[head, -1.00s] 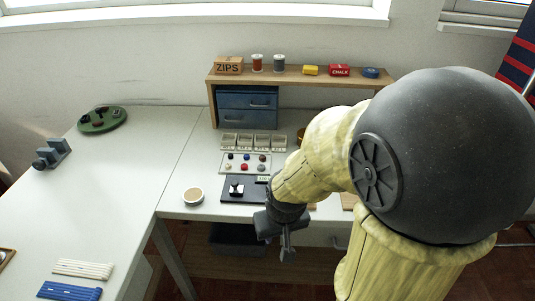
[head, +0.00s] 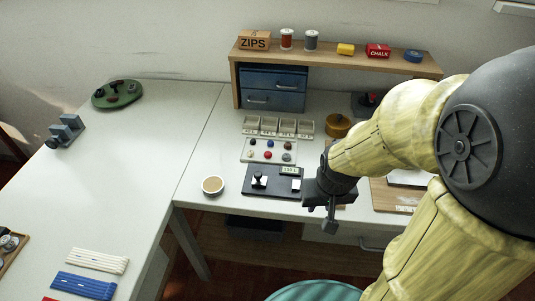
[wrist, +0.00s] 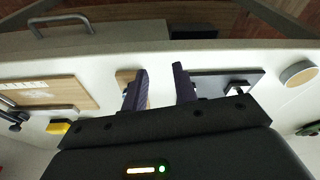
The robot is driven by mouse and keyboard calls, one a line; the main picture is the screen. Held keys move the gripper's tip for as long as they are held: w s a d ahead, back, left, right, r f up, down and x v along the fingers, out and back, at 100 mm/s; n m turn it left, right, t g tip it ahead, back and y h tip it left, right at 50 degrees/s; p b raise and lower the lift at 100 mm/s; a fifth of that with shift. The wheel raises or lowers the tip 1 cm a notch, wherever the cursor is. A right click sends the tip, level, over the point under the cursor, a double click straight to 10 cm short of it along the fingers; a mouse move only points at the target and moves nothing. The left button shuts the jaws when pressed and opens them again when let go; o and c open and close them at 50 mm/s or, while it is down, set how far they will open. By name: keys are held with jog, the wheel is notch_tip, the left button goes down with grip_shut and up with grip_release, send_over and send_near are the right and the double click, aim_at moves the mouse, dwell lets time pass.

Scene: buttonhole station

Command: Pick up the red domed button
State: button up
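The red domed button (head: 267,155) appears to sit in the front row of the pale button tray (head: 243,157), among several other small buttons. My gripper (head: 329,222) hangs over the table's front edge, right of and nearer than the tray, clear of the buttons. In the wrist view its two dark fingers (wrist: 159,72) are apart with nothing between them. The red button does not show in the wrist view.
A dark board (head: 262,190) with a small stand lies between the tray and the table edge. Open bins (head: 277,128) stand behind the tray, below a shelf (head: 335,61). A round tub (head: 213,186) is at left. The left table's middle is clear.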

jog(key=w+a+r+n+g+p, duration=0.1)
jog(key=w+a+r+p, duration=0.2)
jog(key=w, duration=0.4)
jog(key=w+a+r+n+p, duration=0.2)
jog(key=w+a+r+p, duration=0.2)
jog(key=w+r+p, duration=0.2)
jog(key=w+a+r+n+g+p, duration=0.1)
jog(key=w+a+r+n+p, duration=0.1)
jog(key=w+a+r+p, duration=0.2)
jog(key=w+p, duration=0.3)
jog(key=w, duration=0.2)
jog(key=shift+w+r+g, duration=0.3)
jog(key=shift+w+r, duration=0.1)
jog(key=shift+a, duration=0.1)
jog(key=p, duration=0.2)
send_over(268, 152)
notch_tip(268, 152, down, 12)
jog(key=shift+a+f, duration=0.1)
jog(key=shift+a, duration=0.05)
jog(key=shift+s+f+p, duration=0.1)
jog(key=shift+f+p, duration=0.7)
jog(key=shift+f, duration=1.8)
